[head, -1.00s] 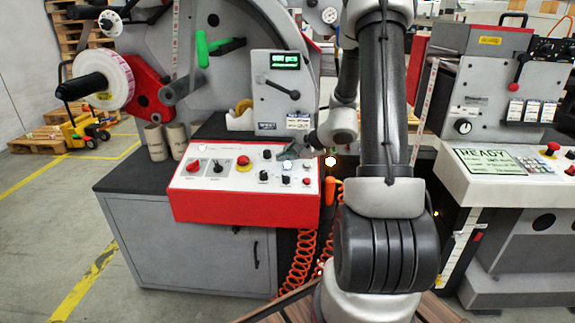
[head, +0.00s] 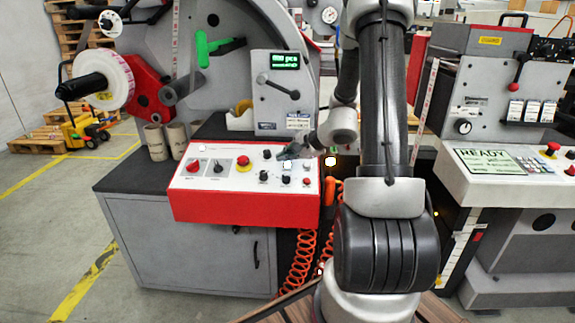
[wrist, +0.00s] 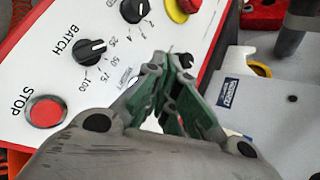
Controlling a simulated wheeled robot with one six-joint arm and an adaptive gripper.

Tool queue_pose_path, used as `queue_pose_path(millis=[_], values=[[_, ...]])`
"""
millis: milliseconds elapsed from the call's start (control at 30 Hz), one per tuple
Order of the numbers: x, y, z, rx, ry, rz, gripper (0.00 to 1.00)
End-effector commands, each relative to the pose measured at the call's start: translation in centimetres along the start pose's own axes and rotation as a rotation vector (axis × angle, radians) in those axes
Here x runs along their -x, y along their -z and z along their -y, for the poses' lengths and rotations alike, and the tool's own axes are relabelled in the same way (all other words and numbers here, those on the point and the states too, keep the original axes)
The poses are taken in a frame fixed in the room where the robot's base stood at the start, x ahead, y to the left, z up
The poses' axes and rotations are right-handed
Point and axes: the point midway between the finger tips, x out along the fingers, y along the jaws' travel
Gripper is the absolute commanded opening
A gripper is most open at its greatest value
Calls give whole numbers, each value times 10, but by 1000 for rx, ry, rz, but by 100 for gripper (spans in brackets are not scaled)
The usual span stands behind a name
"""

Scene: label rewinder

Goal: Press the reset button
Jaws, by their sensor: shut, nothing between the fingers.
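The sloped white control panel (head: 225,182) with a red front carries several knobs and buttons. My gripper (head: 284,155) is over its right half, with shut, empty fingers pointing at the panel. In the wrist view my gripper's green fingertips (wrist: 168,62) are close above the panel face, beside the BATCH knob (wrist: 90,50). I cannot read a reset label. Whether the fingertips touch anything cannot be told. The red STOP button (wrist: 45,111) is at the lower left of the wrist view.
A red emergency stop (head: 244,160) on yellow stands left of my gripper. Behind the panel is a grey housing with a green display (head: 285,60) and a lever (head: 281,86). Orange coiled hoses (head: 301,262) hang at right. A second machine's console (head: 500,165) stands farther right.

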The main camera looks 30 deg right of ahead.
Motion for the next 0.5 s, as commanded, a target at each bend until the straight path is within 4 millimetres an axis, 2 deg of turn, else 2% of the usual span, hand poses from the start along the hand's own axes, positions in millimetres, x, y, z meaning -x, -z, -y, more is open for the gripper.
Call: queue_pose_path(millis=[500], values=[[-6, 4, -4, 0, 0, 0, 0]])
